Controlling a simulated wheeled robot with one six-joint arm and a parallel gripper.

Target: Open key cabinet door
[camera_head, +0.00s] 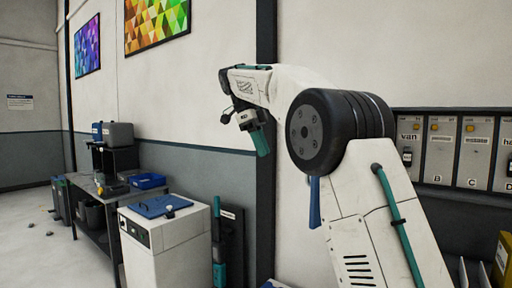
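A wall unit with a dark frame and several grey lettered panels (440,160), which looks like the key cabinet, is at the right edge. My gripper (261,143) is left of centre, in front of the pale wall and dark post, well apart from the cabinet. Its teal finger points down; I cannot tell whether it is open.
A white box-shaped unit (165,240) with a blue top item stands below left. A dark workbench (90,190) with a blue tray and bins is farther left. A yellow object (503,262) is at the lower right. Floor at far left is mostly clear, with small scattered bits.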

